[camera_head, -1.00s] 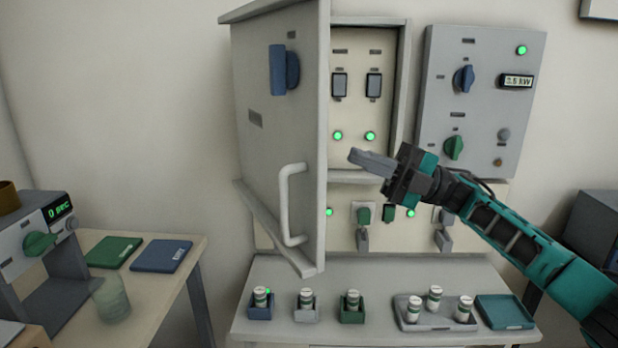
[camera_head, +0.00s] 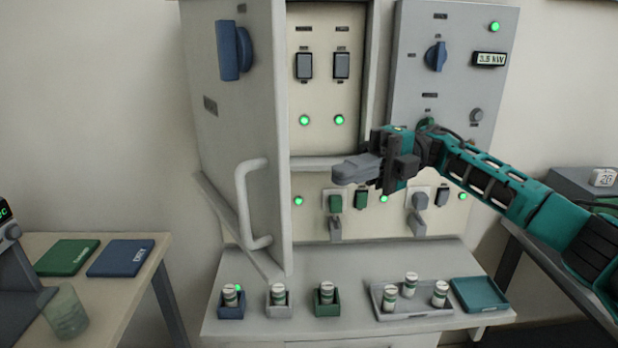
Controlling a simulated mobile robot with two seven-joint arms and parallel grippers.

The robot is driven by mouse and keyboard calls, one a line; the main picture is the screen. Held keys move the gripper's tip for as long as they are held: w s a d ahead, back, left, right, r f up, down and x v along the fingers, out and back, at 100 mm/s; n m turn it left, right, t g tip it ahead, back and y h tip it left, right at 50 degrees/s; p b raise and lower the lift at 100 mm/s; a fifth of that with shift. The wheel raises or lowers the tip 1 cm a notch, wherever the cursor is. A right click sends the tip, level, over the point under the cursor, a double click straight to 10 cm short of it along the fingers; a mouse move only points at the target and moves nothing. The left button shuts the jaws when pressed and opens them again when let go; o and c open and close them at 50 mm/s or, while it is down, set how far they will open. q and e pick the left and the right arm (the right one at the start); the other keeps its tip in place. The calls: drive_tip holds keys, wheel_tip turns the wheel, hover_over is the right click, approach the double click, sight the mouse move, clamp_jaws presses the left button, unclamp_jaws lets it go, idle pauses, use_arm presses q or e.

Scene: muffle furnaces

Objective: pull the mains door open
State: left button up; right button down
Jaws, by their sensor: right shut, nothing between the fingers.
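The mains door (camera_head: 228,110) is the large grey cabinet door at centre left. It stands swung wide open to the left, with its long pale bar handle (camera_head: 243,205) and a blue knob (camera_head: 233,50) on its face. The opened cabinet shows a cream panel (camera_head: 322,95) with two dark switches and two lit green lamps. My right gripper (camera_head: 342,172) is shut and empty. It points left in front of the panel's lower part, to the right of the door and its handle, apparently touching neither. My left gripper is not in view.
A bench (camera_head: 350,327) below holds three small boxes with vials, a grey tray (camera_head: 377,302) with three vials and a teal tray (camera_head: 480,294). A grey control panel (camera_head: 450,80) is on the right. A side table (camera_head: 140,262) with two flat books stands left.

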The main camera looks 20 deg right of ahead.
sight(288, 191)
drive_tip(key=p+x, duration=0.1)
drive_tip(key=x, duration=0.6)
drive_tip(key=shift+a, duration=0.15)
